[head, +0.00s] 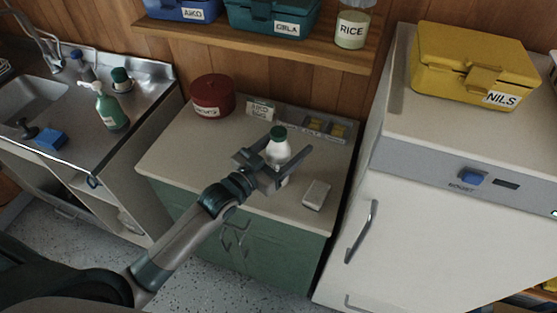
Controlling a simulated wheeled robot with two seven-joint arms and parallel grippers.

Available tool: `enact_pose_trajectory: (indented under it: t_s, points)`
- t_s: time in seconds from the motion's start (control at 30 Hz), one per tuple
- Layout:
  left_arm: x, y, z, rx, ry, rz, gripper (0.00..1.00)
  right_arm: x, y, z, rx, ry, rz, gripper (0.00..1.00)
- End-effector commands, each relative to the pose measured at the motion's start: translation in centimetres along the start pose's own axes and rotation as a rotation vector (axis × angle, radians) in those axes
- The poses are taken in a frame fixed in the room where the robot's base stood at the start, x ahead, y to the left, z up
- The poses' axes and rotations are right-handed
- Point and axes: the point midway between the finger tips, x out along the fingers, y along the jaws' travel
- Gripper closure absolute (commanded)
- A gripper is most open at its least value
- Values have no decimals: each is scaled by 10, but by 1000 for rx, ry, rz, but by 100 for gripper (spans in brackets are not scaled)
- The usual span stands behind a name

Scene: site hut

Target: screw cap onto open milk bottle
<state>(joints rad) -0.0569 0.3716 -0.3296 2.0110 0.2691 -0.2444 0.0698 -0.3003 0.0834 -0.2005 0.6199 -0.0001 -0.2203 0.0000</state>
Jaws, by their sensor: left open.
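A white milk bottle (279,150) stands upright on the counter top in the middle of the head view. A dark green cap (279,132) sits on top of its neck; I cannot tell how tightly it is seated. My left gripper (288,146) is open, with its fingers on either side of the bottle, below the cap. I cannot tell whether either finger touches the bottle. The gripper hides the bottle's lower part. My right gripper is out of view.
A red lidded tin (212,95) and a grey tray (300,122) with yellow items stand at the counter's back. A small white block (316,194) lies right of the gripper. The white fridge (440,205) bounds the right; the sink unit (70,110) stands left.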

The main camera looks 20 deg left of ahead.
Motion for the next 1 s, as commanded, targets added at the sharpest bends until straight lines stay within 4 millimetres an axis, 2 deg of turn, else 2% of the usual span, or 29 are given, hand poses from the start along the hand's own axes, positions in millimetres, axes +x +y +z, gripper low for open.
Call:
enact_pose_trajectory:
  t_s: [0.1, 0.13, 0.33, 0.73, 0.87, 1.0]
  points:
    - [0, 0, 0, 0, 0, 0, 33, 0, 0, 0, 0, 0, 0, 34]
    - [0, 0, 0, 0, 0, 0, 38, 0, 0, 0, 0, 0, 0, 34]
    - [0, 0, 0, 0, 0, 0, 86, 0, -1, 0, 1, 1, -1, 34]
    - [0, 0, -6, 1, 3, 0, 87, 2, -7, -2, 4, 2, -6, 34]
    - [0, 0, -16, 2, 5, 0, 87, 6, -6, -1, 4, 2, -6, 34]
    - [0, 0, -36, 2, 7, 0, 87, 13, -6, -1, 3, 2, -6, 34]
